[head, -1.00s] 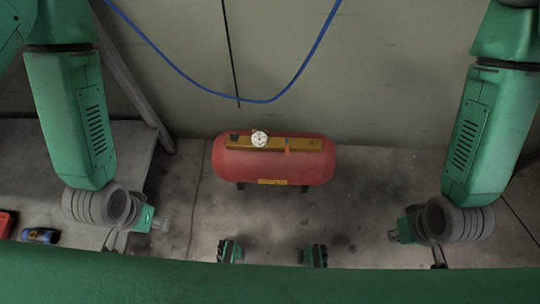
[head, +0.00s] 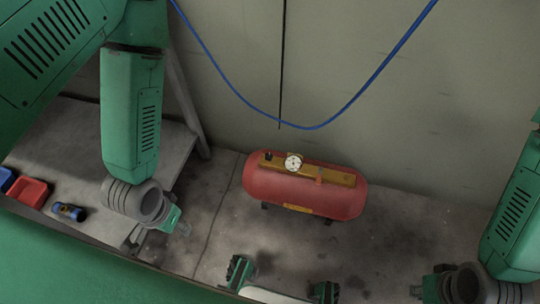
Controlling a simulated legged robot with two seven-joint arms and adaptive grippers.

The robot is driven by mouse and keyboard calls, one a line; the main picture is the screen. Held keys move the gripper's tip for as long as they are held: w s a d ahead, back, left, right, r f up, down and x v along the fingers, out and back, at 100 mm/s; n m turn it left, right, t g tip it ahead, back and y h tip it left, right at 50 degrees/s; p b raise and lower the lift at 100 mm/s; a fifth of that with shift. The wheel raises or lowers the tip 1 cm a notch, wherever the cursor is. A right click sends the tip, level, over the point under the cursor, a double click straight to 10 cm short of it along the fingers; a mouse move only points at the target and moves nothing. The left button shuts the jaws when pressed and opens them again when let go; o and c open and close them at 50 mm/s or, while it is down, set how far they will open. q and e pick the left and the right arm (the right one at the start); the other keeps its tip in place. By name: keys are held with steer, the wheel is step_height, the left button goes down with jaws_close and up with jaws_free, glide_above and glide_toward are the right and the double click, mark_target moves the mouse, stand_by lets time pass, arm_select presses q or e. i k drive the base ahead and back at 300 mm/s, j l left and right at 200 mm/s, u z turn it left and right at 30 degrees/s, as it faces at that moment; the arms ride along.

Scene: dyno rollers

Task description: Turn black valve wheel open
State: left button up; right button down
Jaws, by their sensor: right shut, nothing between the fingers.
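A red air tank (head: 320,196) stands on the floor against the wall, with a brass-coloured bar along its top. A small black knob (head: 268,156), which looks like the valve wheel, sits at the left end of the bar, beside a white round gauge (head: 293,162). My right gripper (head: 417,291) is low at the bottom right, shut and empty, well apart from the tank. My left gripper (head: 182,227) hangs to the left of the tank, apart from it; its fingers are too small to read.
A blue hose (head: 355,98) and a black cable (head: 282,70) hang along the wall (head: 460,90) above the tank. A grey bench (head: 60,150) stands at the left, with a red bin (head: 28,191) and a small blue object (head: 69,212) on it. The floor before the tank is mostly clear.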

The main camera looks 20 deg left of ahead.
mark_target(268, 156)
steer(key=i+j+z, duration=0.1)
steer(key=j+z, duration=0.25)
steer(key=i+j+z, duration=0.1)
steer(key=j+z, duration=0.45)
steer(key=z, duration=0.15)
